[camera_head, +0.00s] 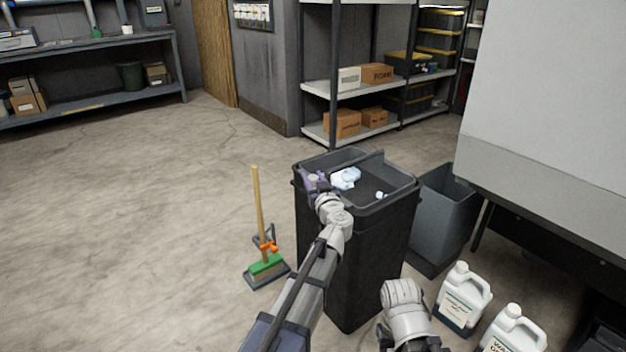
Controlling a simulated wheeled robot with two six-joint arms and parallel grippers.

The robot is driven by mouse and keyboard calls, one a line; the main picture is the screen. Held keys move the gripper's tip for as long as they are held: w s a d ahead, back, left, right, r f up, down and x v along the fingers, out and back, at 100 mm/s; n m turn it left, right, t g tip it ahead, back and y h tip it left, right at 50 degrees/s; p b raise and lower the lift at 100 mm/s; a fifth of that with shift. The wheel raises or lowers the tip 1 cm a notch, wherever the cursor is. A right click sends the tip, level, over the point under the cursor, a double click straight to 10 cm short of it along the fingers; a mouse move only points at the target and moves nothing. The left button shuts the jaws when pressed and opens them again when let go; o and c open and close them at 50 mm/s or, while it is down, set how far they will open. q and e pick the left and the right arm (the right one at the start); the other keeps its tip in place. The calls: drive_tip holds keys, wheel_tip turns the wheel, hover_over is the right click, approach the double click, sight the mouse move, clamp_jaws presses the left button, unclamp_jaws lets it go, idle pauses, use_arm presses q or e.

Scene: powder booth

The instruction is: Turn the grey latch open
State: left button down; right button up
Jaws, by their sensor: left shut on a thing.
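I cannot make out a grey latch in the head view. My left arm reaches up from the bottom to the tall black bin (362,265). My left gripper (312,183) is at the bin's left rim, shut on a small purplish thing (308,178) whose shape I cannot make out. Crumpled pale blue-white waste (346,178) lies inside the bin just right of the gripper. A pale rounded part of my right arm shows at the bottom, right of the bin, but its gripper's fingers do not show.
A grey open bin (446,215) stands right of the black bin. White jugs (464,298) stand at the lower right, near a large pale cabinet (550,90). A green broom (266,267) stands on the left. Shelves (345,85) line the back.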

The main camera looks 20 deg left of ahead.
use_arm(q)
drive_tip(key=shift+w+n+g+y, duration=0.15)
drive_tip(key=shift+n+g+y, duration=0.6)
drive_tip(key=shift+y, duration=0.25)
drive_tip(key=shift+n, duration=0.25)
drive_tip(key=c, duration=0.7)
unclamp_jaws()
drive_tip(key=shift+c, duration=0.2)
drive_tip(key=v, duration=0.8)
